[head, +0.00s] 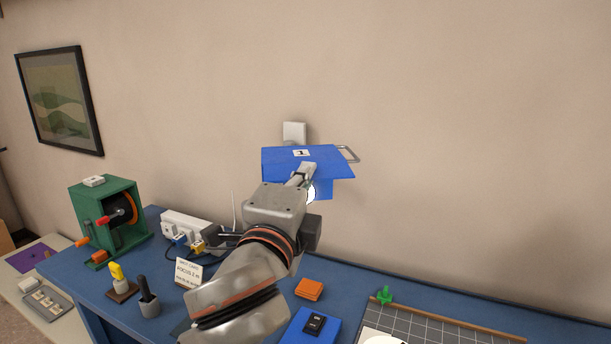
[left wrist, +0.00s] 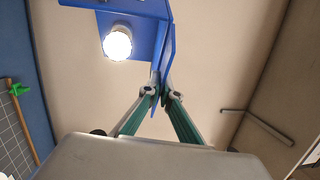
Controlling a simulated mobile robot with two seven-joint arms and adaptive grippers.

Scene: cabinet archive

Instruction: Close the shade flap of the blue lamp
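The blue lamp (head: 326,188) is in front of the wall, with its lit bulb partly hidden behind my gripper in the head view; the bulb (left wrist: 117,43) shows fully in the left wrist view. A blue shade flap (head: 277,162), with a white label marked 1, sticks out over the bulb. My left gripper (head: 304,174) is at the flap's front part. In the left wrist view its fingertips (left wrist: 162,93) are close together on either side of a thin blue panel (left wrist: 169,48), apparently the flap seen edge-on. My right gripper is not in view.
A white box (head: 293,132) is on the wall behind the lamp. The blue bench (head: 340,276) carries a green machine (head: 122,218), a white power strip (head: 186,229), a sign card (head: 188,272), orange blocks (head: 309,288) and a gridded board (head: 430,331).

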